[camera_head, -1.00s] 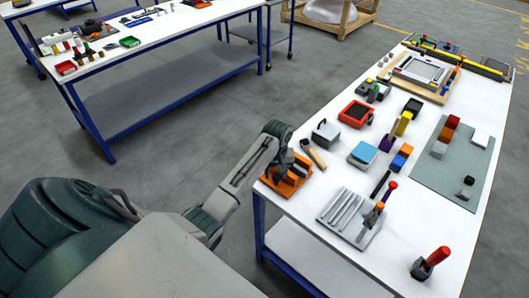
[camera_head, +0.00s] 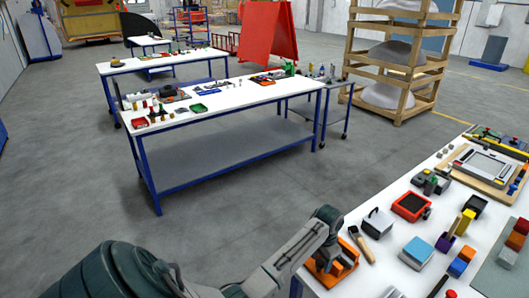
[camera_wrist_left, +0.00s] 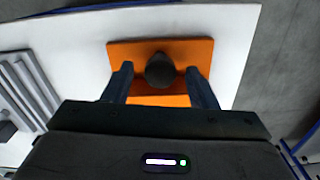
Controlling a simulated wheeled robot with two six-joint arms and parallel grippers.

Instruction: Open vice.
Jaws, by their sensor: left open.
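An orange-based device, which looks like the vice (camera_head: 319,271), stands at the near left corner of the right-hand white table. In the left wrist view its flat orange plate (camera_wrist_left: 192,52) lies below a dark round knob (camera_wrist_left: 160,70). My left gripper (camera_head: 336,254) is over it. In the left wrist view the two dark fingers of my left gripper (camera_wrist_left: 160,74) are apart, one on each side of the knob, with a gap showing on both sides. The vice's jaws cannot be made out. My right gripper is not in view.
A grey box with a handle (camera_head: 378,222), a wooden-handled brush (camera_head: 361,244), a red tray (camera_head: 411,206) and a light-blue block (camera_head: 417,251) stand nearby on the table (camera_head: 394,267). Grey floor lies left of it, and another white workbench (camera_head: 230,97) stands farther back.

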